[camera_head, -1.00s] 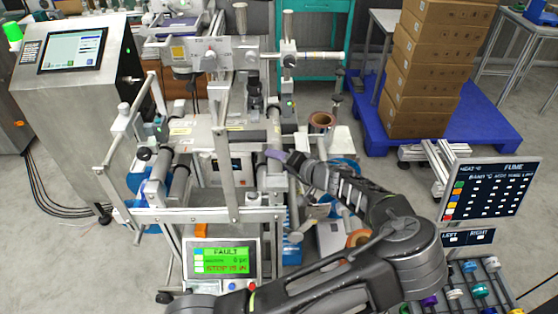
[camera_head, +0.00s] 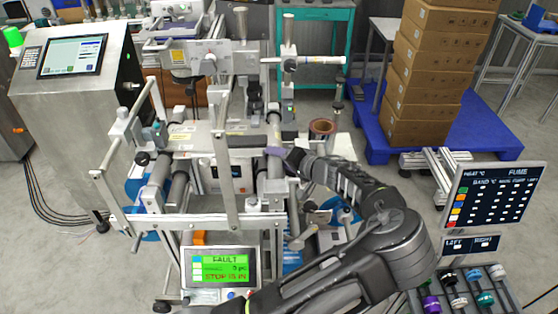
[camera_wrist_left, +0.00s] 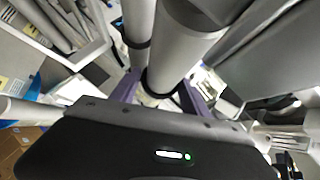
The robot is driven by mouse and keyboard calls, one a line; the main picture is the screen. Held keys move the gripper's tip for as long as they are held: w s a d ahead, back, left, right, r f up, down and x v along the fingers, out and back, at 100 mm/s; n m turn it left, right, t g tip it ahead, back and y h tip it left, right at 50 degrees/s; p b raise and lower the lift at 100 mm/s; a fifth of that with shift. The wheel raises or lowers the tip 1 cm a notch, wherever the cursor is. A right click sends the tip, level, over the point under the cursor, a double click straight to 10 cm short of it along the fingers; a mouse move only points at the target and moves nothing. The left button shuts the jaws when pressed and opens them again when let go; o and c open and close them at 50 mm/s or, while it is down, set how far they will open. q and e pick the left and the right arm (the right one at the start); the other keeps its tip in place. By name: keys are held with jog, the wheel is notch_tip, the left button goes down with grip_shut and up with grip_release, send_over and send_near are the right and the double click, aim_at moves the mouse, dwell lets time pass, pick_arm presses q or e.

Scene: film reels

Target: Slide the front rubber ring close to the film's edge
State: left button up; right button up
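My left gripper (camera_head: 274,152), with purple fingertips, is at the grey rollers on the right half of the machine in the head view. In the left wrist view its two purple fingers (camera_wrist_left: 159,88) stand spread on either side of a grey roller (camera_wrist_left: 188,40). A dark ring (camera_wrist_left: 158,84) sits around that roller between the fingers. A gap shows beside the left finger; whether the right finger touches is unclear. Another dark band (camera_wrist_left: 137,45) is on the neighbouring roller. The film's edge cannot be made out. My right gripper is not in view.
A control cabinet (camera_head: 75,110) stands at left. A fault screen (camera_head: 222,270) is at the machine's front, below a metal crossbar (camera_head: 200,221). A brown reel (camera_head: 322,127) lies beyond my gripper. Stacked boxes (camera_head: 420,90) stand on a blue pallet (camera_head: 490,120) at right.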

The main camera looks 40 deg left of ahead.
pick_arm(q)
jog(key=o, duration=0.4)
jog(key=shift+c, duration=0.2)
jog(key=b+v, duration=0.1)
jog(key=v, duration=0.6)
jog(key=shift+d+r, duration=0.15)
jog(key=shift+d, duration=0.2)
jog(key=shift+s, duration=0.1)
